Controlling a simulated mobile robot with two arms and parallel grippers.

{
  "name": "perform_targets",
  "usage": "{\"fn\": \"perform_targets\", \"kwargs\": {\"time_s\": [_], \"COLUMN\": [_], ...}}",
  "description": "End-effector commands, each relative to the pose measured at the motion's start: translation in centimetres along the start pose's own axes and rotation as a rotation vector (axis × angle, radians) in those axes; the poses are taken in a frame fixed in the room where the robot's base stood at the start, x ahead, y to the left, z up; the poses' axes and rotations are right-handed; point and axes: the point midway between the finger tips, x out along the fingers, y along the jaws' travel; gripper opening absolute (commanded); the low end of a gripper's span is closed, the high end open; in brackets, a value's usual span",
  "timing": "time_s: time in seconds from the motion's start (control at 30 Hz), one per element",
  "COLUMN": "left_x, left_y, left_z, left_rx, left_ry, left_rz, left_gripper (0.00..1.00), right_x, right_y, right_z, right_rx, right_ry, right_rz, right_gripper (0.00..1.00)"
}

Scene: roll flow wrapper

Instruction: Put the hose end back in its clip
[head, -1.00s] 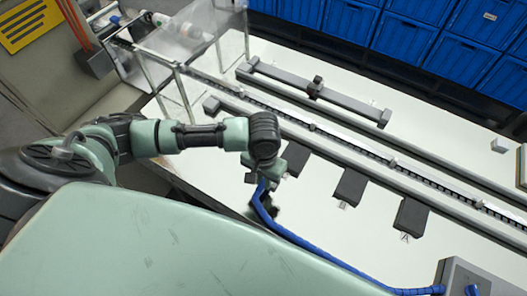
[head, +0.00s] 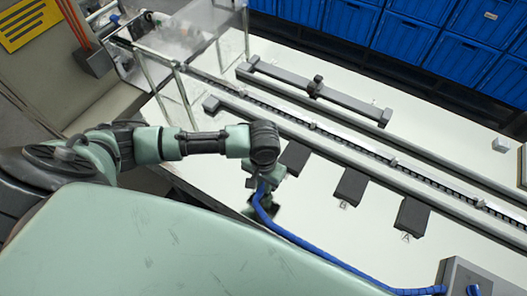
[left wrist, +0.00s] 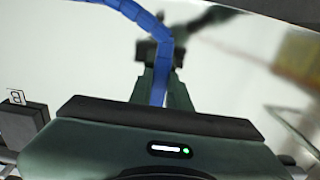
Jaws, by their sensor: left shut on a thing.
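The blue hose (head: 308,246) runs from a grey box at the lower right up to my left gripper (head: 262,196). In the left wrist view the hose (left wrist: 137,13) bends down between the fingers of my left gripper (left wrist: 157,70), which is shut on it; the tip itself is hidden. The gripper hangs over the white table, left of the dark blocks. Three dark blocks stand along the rail: one marked A (head: 412,215), one marked B (head: 350,186), and one beside my wrist (head: 295,157) whose mark is hidden. I cannot tell which part is the clip. My right gripper is not in view.
The white table (head: 330,235) is bare between the blocks and the grey box (head: 462,277). A long rail (head: 330,135) crosses behind the blocks. A clear guard (head: 190,35) stands at the upper left. Blue crates (head: 400,40) are stacked behind the table.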

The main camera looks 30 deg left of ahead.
Motion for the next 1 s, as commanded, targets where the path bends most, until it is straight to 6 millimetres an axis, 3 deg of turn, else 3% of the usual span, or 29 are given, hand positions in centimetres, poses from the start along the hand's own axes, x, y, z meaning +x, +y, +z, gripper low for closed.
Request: {"fn": "perform_targets", "kwargs": {"time_s": [0.2,0.23,0.3,0.67,1.0], "left_x": [0.5,0.5,0.5,0.2,-4.8], "left_y": [0.0,0.0,0.0,0.0,0.0], "left_z": [0.0,0.0,0.0,0.0,-0.1], "left_rx": [-0.001,-0.001,-0.001,0.000,0.001], "left_ry": [-0.001,-0.001,0.000,0.000,0.003], "left_rz": [0.001,0.001,0.001,0.000,0.001], "left_gripper": [0.00,0.24,0.43,0.44,0.44], "right_x": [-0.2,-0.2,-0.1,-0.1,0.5], "right_y": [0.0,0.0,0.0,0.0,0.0], "right_z": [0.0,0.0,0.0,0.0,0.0], "right_rx": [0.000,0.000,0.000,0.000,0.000], "right_ry": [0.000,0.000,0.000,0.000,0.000], "right_rz": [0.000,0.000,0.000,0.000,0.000], "right_gripper": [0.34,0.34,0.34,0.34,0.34]}}
